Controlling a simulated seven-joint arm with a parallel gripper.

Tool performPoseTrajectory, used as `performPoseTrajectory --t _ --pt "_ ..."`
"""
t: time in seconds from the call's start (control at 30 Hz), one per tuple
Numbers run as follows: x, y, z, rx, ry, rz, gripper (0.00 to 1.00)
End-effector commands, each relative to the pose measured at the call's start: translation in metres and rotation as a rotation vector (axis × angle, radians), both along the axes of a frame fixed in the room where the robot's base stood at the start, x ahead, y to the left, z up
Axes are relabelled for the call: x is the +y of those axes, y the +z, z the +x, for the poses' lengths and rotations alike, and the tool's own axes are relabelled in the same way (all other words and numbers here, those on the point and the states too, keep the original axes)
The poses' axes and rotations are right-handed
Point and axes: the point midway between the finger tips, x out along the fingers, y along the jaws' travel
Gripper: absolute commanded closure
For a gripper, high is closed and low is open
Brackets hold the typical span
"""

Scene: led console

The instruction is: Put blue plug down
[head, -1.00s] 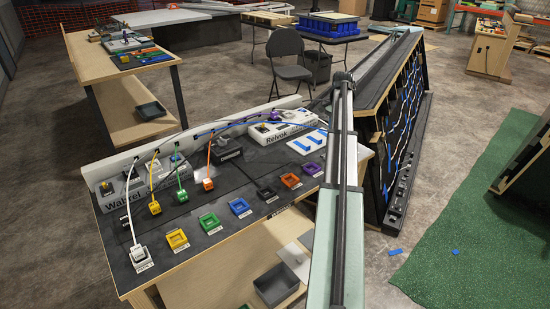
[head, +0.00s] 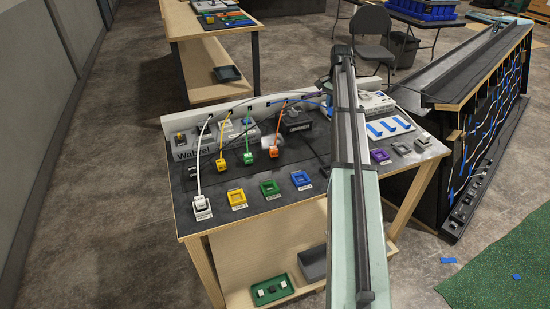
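The blue plug itself is not visible; a blue cable (head: 312,102) runs from the console's back panel to the right and disappears behind my arm.
White (head: 202,206), yellow (head: 221,161), green (head: 248,157) and orange (head: 273,152) plugs stand on the console, with cables arching to the back panel. A purple holder (head: 380,156) is right of my arm. A grey bin (head: 313,263) and green tray (head: 271,290) are on the lower shelf.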

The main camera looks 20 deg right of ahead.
Motion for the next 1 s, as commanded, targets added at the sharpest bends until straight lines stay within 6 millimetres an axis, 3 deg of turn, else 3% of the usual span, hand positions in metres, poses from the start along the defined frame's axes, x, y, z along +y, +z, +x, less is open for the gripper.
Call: performPoseTrajectory --t 0.03,0.2,0.37,0.5,0.7,1.0 --pt "0.022 0.0 0.004 -0.001 0.026 -0.001 0.99" --pt "0.078 0.0 0.012 -0.003 0.087 -0.002 0.99" --pt "0.119 0.0 0.012 -0.003 0.108 -0.001 0.99" --pt "0.15 -0.002 -0.002 -0.002 0.069 0.0 0.99" --pt "0.154 -0.005 -0.022 0.004 -0.103 0.005 0.99" --pt "0.154 -0.005 -0.024 0.011 -0.321 0.009 0.99"
